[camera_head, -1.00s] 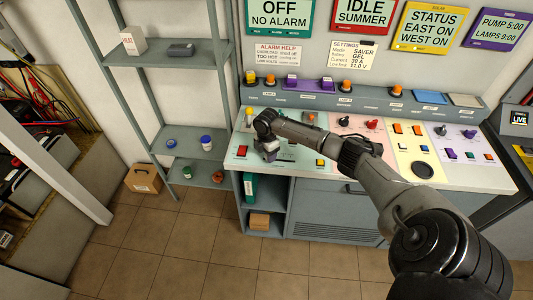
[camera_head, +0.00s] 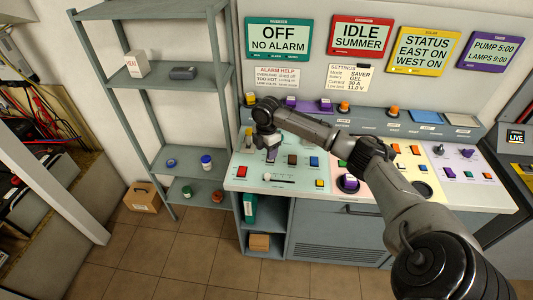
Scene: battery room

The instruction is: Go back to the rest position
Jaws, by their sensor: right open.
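My right arm reaches in from the lower right across the control console (camera_head: 440,196). My right gripper (camera_head: 271,152) points down over the console's pale green left panel (camera_head: 247,172), near its back left part. It is open, and I see nothing held in it. Whether its tips touch the panel I cannot tell. My left gripper is not in view.
Signs hang behind the console, including a green "OFF NO ALARM" sign (camera_head: 277,39) and a red "IDLE SUMMER" sign (camera_head: 361,36). A grey shelf rack (camera_head: 163,85) stands left of it. A cardboard box (camera_head: 143,197) sits on the floor. The tiled floor (camera_head: 160,250) in front is clear.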

